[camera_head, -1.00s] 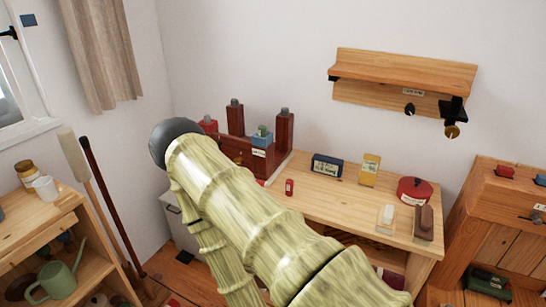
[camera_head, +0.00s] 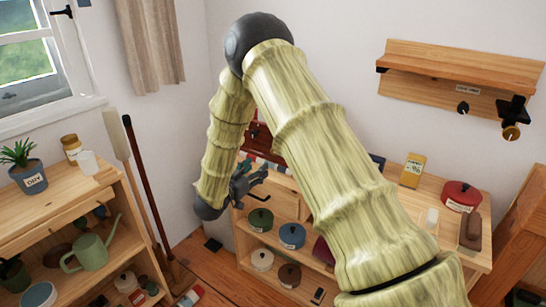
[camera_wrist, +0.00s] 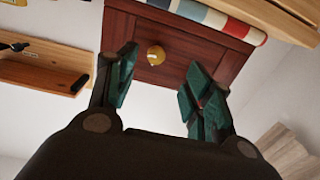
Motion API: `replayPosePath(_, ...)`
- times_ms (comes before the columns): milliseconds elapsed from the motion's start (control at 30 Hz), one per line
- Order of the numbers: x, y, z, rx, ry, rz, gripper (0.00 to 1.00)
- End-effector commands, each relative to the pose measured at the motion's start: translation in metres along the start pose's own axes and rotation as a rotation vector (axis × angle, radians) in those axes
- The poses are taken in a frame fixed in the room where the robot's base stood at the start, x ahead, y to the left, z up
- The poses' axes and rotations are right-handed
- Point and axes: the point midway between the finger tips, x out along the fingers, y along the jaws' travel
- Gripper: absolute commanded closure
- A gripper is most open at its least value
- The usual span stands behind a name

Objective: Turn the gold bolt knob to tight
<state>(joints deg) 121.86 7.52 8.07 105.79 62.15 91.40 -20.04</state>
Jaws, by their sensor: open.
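A gold disc-shaped knob (camera_head: 511,133) sits below a black bracket at the right end of the wall shelf in the head view. In the wrist view another round gold knob (camera_wrist: 155,55) is on a dark red wooden panel. I cannot tell from the frames which is the bolt knob, and no tight mark is readable. My gripper (camera_wrist: 160,72) is open and empty, its fingers either side of the panel's knob in the picture, apparently short of it. In the head view my gripper (camera_head: 252,180) hangs by the desk's left end, far from the wall shelf.
The wall shelf (camera_head: 460,65) also has a black knob (camera_head: 463,108). The desk holds a yellow box (camera_head: 412,171) and a red round tin (camera_head: 461,196). Pots fill the shelves below. A left shelf holds a green watering can (camera_head: 91,246). My arm hides much of the desk.

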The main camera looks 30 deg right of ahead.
Motion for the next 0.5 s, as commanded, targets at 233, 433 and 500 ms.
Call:
replayPosePath(233,0.018,0.001,-0.011,0.012,0.014,0.033,0.49)
replayPosePath(433,0.050,0.002,-0.011,0.012,0.014,0.032,0.49)
replayPosePath(500,0.061,0.003,-0.011,0.011,0.014,0.031,0.49)
